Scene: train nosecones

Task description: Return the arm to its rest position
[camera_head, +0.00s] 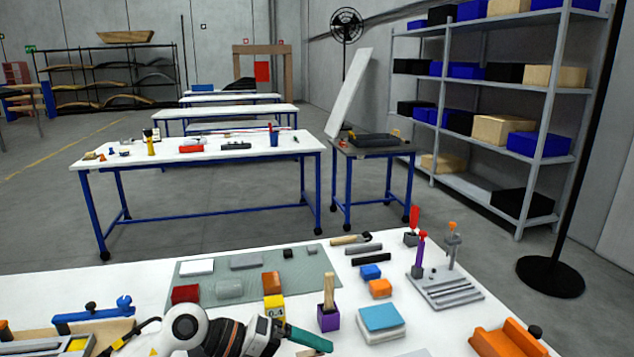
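A white work table (60,287) fills the lower part of the view.
A grey-green mat (215,265) holds several small blocks. A purple holder (328,318), a blue-topped block (381,318), a grey peg fixture (445,288) and an orange part (508,340) stand to the right. A blue clamp-like tool (92,314) lies left. Shelving (480,190) stands behind.

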